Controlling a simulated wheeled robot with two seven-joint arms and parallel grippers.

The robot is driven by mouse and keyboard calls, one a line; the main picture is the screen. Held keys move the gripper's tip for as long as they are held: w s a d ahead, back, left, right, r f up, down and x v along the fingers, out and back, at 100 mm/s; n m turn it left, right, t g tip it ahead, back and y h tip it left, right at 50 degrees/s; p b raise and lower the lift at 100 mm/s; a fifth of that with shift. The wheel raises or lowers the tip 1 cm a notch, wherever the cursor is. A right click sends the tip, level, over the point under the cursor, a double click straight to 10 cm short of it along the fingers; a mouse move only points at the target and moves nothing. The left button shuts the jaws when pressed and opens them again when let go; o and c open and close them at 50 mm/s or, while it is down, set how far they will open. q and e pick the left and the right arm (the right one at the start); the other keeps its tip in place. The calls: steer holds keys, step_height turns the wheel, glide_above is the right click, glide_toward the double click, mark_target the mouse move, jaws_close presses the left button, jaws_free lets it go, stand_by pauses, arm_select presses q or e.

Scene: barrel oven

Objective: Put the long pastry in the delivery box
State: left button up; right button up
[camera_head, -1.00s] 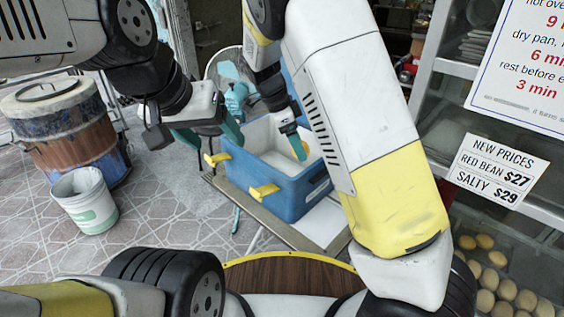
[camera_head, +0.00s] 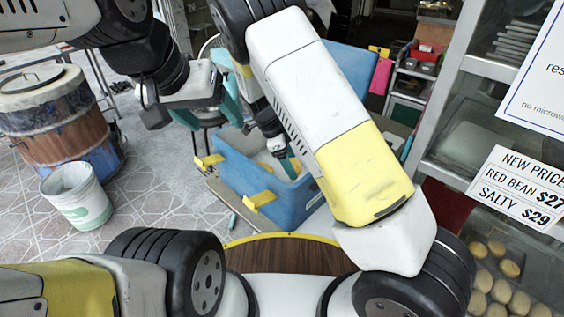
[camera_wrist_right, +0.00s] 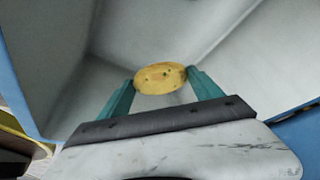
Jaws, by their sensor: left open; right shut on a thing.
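The delivery box (camera_head: 284,203) is blue with a white inside and yellow clips, and stands open in the middle of the head view. My right gripper (camera_head: 288,165) reaches down into it from above, partly hidden by my arm. In the right wrist view, my right gripper (camera_wrist_right: 163,92) is shut on the long pastry (camera_wrist_right: 160,77), a golden-brown piece seen nearly end-on between the teal fingers. White box walls surround it; whether it touches the bottom I cannot tell. My left gripper (camera_head: 211,108) is open and empty, left of and above the box.
A wooden barrel (camera_head: 66,135) and a white bucket (camera_head: 76,196) stand at the left. A glass case with several round pastries (camera_head: 500,275) and a price sign (camera_head: 520,186) are at the right. Tiled floor is clear between bucket and box.

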step_height(320, 180, down, 10)
steer(key=shift+r, duration=0.15)
stand_by(0.3)
steer(key=o, duration=1.4)
